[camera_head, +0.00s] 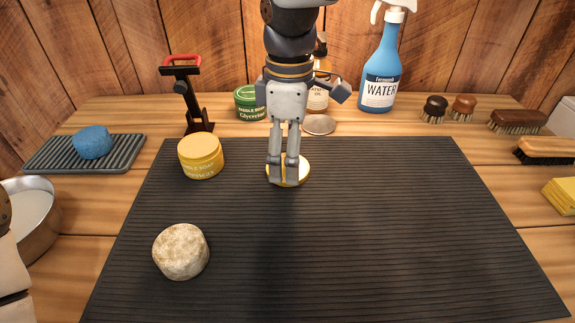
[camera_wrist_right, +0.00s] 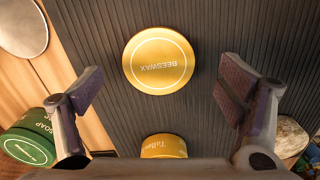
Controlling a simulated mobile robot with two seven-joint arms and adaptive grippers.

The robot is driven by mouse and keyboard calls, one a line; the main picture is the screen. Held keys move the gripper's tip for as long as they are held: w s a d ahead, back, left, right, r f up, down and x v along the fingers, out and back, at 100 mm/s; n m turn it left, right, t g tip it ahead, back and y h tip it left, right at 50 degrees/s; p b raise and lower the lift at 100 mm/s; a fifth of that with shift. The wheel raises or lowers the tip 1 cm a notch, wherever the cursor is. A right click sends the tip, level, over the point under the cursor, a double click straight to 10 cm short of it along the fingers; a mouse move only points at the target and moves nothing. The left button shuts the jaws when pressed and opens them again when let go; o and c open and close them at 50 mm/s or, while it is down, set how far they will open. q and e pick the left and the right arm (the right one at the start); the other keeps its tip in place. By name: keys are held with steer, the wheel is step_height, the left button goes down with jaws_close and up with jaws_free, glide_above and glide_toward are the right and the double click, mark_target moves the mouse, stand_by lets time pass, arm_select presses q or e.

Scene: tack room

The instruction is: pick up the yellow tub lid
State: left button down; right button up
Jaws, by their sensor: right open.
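The yellow tub lid (camera_head: 303,172) lies flat on the dark ribbed mat (camera_head: 380,220), partly hidden behind my right gripper (camera_head: 283,172). In the right wrist view the round lid (camera_wrist_right: 158,60), marked BEESWAX, lies beyond the gap between the fingers. My right gripper (camera_wrist_right: 161,88) is open and empty, pointing down over the lid. I cannot tell its exact height above the mat. A yellow tub (camera_head: 200,156) stands on the mat to the left of the lid; it also shows at the bottom of the wrist view (camera_wrist_right: 163,146). My left gripper is not in view.
A pale round block (camera_head: 181,251) sits front left on the mat. Behind stand a green tin (camera_head: 246,103), a bottle (camera_head: 318,97), a metal disc (camera_head: 319,124) and a blue spray bottle (camera_head: 381,75). Brushes (camera_head: 517,121) lie at right. The mat's right half is clear.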

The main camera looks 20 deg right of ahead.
step_height(320, 180, down, 2)
steer(key=c, duration=0.9)
